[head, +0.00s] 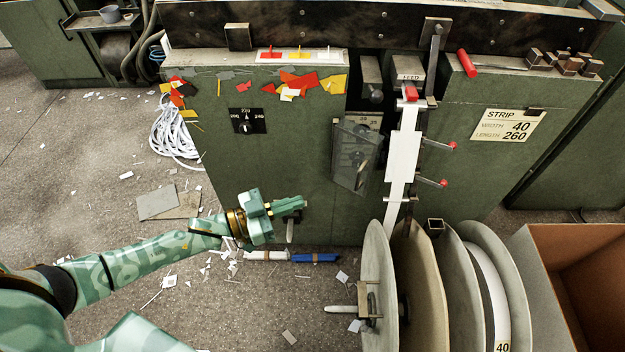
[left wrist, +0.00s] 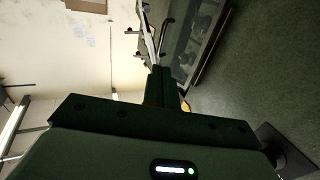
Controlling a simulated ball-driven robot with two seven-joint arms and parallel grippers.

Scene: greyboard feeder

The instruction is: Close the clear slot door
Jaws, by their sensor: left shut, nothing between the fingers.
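The clear slot door (head: 350,176) is a see-through panel on the green machine front (head: 275,150), left of the white strip. It stands at an angle to the front, and dark round parts show behind or through it. In the left wrist view the clear door (left wrist: 197,45) is a see-through panel with a dark frame, beyond the fingers. My left gripper (head: 300,203) is shut and empty, left of the door and below its lower edge, apart from it in the head view. My right gripper is out of view.
A white strip (head: 402,150) runs down to large reels (head: 380,290). Red-tipped levers (head: 437,145) stick out right of it. Paper scraps and a white cable coil (head: 175,135) lie on the floor at left.

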